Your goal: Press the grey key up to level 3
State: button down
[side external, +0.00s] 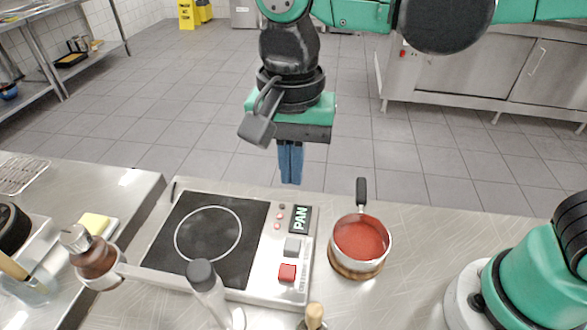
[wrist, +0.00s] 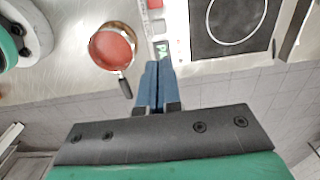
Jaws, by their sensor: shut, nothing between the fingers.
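The grey key (side external: 293,246) is a square button on the right panel of the hotplate unit (side external: 155,262), just above the red key (side external: 288,272). The dark display (side external: 299,219) reads "PAN" in pale green letters. A few small reddish lamps (side external: 278,216) sit beside it; I cannot tell a level from them. My gripper (side external: 290,182) has its blue fingers shut and empty, pointing down. It hangs above and beyond the unit's far edge, apart from the grey key. In the wrist view the fingertips (wrist: 157,66) appear near the display, and the red key (wrist: 154,4) shows at the top edge.
A saucepan of red sauce (side external: 361,239) stands on a wooden trivet right of the panel, its handle pointing away. A grey-capped bottle (side external: 205,285) and a wooden-topped item (side external: 314,316) stand in front.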

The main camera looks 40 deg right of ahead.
aim_at(294, 249)
jog(key=shift+s+a+f+m+t+h, duration=0.15)
jog(key=shift+f+m+t+h, duration=0.25)
jog(key=shift+t, duration=1.1)
jog(key=shift+s+f+m+t+h, duration=0.15)
jog(key=shift+f+t, duration=0.3)
jog(key=shift+t, duration=1.05)
jog(key=shift+s+a+f+m+t+h, duration=0.15)
jog(key=shift+f+m+t, duration=0.25)
jog(key=shift+t, duration=1.1)
jog(key=shift+d+f, duration=0.1)
jog(key=shift+f, duration=0.05)
jog(key=shift+f, duration=4.3)
jog(key=shift+r, duration=0.1)
jog(key=shift+r, duration=2.4)
